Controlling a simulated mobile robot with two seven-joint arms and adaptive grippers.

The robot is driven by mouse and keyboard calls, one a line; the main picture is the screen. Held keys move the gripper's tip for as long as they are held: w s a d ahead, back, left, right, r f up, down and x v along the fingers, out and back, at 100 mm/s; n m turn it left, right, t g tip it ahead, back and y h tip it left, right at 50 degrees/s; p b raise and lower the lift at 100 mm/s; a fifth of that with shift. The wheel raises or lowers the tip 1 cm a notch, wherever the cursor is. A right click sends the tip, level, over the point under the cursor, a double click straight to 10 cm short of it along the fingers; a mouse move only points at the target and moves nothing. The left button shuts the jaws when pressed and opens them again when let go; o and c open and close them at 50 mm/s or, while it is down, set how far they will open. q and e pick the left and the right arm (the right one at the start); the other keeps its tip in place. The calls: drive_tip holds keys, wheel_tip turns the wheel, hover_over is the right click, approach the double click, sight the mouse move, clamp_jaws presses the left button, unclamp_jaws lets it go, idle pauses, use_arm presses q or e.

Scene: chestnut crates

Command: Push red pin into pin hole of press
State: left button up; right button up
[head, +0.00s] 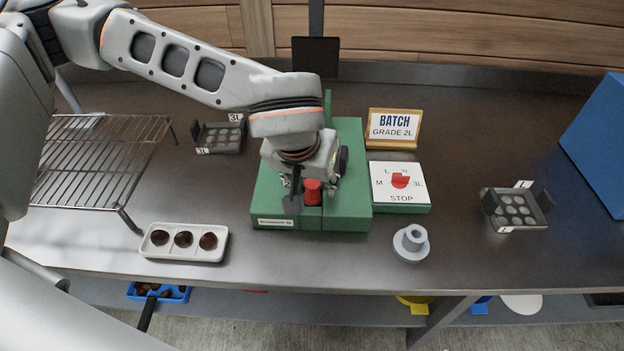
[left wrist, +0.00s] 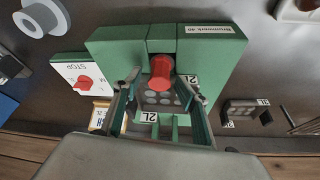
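The green press (head: 348,200) stands mid-table, with a "Brunnwerk 40" label on its front. The red pin (head: 313,194) sticks out of the press's front middle; it also shows in the left wrist view (left wrist: 161,70). I cannot tell how deep it sits in the pin hole. My left gripper (head: 308,198) is over the press at the pin. In the left wrist view its fingers (left wrist: 162,84) are apart, one on each side of the pin, with gaps between. Plates marked 2L and a plate with round cups show in the press behind the pin. My right gripper is not in view.
A white dial box (head: 414,209) with a red knob and STOP mark stands right of the press, below a "BATCH GRADE 2L" sign (head: 394,128). A white tray (head: 184,256) holds 3 chestnuts. A wire rack (head: 85,160) is left; a grey flanged piece (head: 411,246) is front right.

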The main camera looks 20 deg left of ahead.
use_arm(q)
drive_tip(key=v, duration=1.2)
drive_tip(key=shift+r, duration=0.15)
